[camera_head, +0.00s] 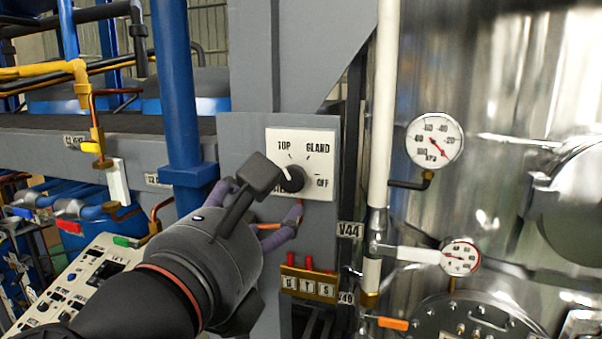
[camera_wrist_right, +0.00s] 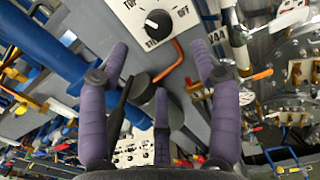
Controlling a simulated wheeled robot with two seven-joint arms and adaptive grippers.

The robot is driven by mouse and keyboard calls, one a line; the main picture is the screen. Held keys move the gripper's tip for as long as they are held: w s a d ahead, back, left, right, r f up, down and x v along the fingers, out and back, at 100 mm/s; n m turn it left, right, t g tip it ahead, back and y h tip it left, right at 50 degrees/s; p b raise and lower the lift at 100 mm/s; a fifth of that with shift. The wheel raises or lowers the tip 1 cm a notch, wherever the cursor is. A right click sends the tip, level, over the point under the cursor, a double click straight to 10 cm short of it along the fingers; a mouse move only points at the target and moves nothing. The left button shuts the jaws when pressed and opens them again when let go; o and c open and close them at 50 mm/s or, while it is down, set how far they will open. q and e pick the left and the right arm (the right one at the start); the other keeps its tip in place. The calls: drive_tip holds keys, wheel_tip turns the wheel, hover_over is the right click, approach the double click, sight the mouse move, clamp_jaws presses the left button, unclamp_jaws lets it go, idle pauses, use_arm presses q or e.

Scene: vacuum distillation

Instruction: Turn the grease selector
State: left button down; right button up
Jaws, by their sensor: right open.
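The grease selector is a round black knob (camera_head: 292,180) on a white plate (camera_head: 321,150) marked TOP, GLAND and OFF. A label at the plate's lower left is mostly hidden by my gripper. The knob's white mark lies on its upper-left side. In the right wrist view the knob (camera_wrist_right: 158,23) sits at the top, beyond the fingertips. My right gripper (camera_head: 258,205), with purple fingers, is in front of the plate and to the knob's lower left. In its wrist view the gripper (camera_wrist_right: 160,58) is open, with nothing between the fingers. My left gripper is not in view.
An orange pipe (camera_wrist_right: 170,64) runs just below the plate. A white vertical pipe (camera_head: 382,110) and a pressure gauge (camera_head: 435,140) stand to the right, before a shiny metal vessel (camera_head: 490,90). A block with red pegs (camera_head: 309,284) is below. A blue post (camera_head: 176,90) stands left.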

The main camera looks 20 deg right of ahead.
sight(290, 183)
drive_tip(key=p+x, duration=0.2)
drive_tip(key=x, duration=0.7)
drive_tip(key=shift+w+d, duration=0.1)
drive_tip(key=shift+d, duration=0.1)
drive_tip(key=shift+w+d, duration=0.2)
drive_tip(key=shift+w, duration=0.1)
drive_tip(key=shift+w+r, duration=0.1)
drive_tip(key=shift+w+d, duration=0.15)
drive_tip(key=shift+w, duration=0.05)
drive_tip(key=c, duration=1.1)
